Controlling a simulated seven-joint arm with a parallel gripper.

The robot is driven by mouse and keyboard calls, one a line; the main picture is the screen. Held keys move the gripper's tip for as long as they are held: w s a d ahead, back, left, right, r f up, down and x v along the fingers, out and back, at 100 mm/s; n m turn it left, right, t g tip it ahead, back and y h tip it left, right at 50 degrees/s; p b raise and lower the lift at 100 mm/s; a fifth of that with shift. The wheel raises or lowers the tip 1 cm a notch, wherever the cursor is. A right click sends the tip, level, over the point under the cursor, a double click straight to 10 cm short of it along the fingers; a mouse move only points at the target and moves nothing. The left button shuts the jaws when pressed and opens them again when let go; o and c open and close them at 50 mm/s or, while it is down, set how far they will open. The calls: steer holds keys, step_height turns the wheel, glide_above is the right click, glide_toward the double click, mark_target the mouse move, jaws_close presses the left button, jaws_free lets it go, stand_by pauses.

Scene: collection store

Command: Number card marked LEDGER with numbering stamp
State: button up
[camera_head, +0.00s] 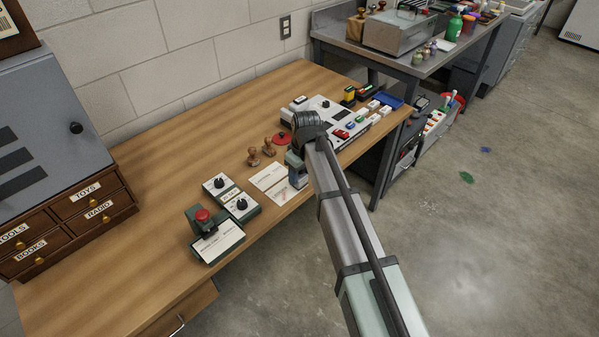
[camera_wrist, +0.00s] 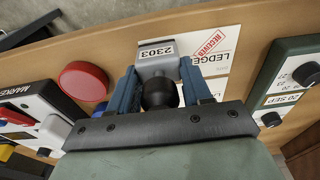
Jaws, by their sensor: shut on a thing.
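My gripper (camera_wrist: 157,98) is shut on the black knob of the numbering stamp (camera_wrist: 150,66), a grey body with a label reading 2303. In the head view, the gripper (camera_head: 296,160) and stamp are over the right end of the cards, partly hidden by my arm. The LEDGER card (camera_wrist: 222,36) lies flat just right of the stamp in the wrist view, with a red RECEIVED mark. It shows in the head view (camera_head: 281,193) near the table's front edge. Another card (camera_head: 267,177) lies behind it. I cannot tell whether the stamp touches a card.
Green-based date stamps (camera_head: 232,200) and a red-knobbed green device (camera_head: 210,232) stand left of the cards. Wooden-handled stamps (camera_head: 261,153) and a red round pad (camera_head: 282,138) are behind. A white panel (camera_head: 330,117) with small coloured blocks is right. The table's left middle is clear.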

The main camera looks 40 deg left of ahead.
steer(key=shift+f, duration=0.3)
stand_by(0.7)
steer(key=shift+r, duration=3.5)
steer(key=shift+w, duration=0.1)
